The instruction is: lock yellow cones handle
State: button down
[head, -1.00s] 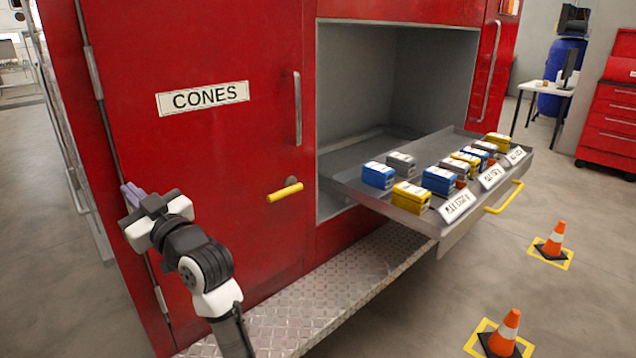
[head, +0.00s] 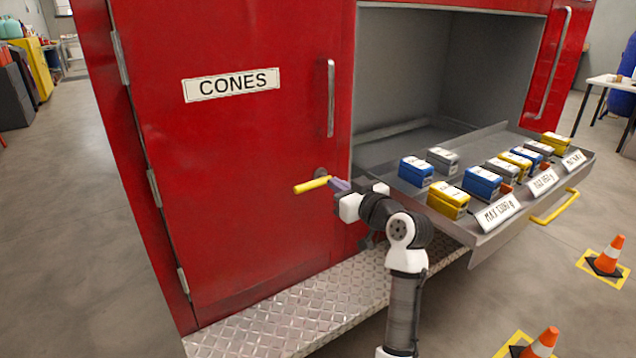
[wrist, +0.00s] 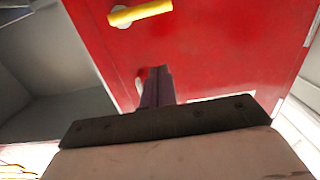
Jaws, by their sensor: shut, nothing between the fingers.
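The red cones door (head: 225,150) is closed and carries a white CONES label (head: 231,85). In the wrist view the handle (wrist: 141,12) lies at the top, beyond the fingers. My gripper (head: 339,184) is at the right end of the handle, in front of the door. Its purple fingers (wrist: 157,87) are together and hold nothing. Whether they touch the handle or pivot cannot be told.
An open drawer (head: 490,240) with several blue, yellow and grey boxes juts out to the right of my arm. A metal step (head: 290,315) runs below the door. Orange cones (head: 608,256) stand on the floor at right. The floor at left is clear.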

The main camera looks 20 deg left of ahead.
jog(key=p, duration=0.3)
send_over(312, 183)
jog(key=s+d, duration=0.2)
jog(key=s, duration=0.1)
jog(key=f, duration=0.2)
jog(key=a+f, duration=0.1)
jog(key=f, duration=0.1)
jog(key=shift+w+f+p, duration=0.15)
jog(key=shift+w+p, duration=0.05)
jog(key=shift+p, duration=0.2)
jog(key=shift+f, duration=0.1)
jog(key=shift+f+n+b, duration=0.25)
jog(key=shift+n+b, duration=0.05)
jog(key=shift+b, duration=0.65)
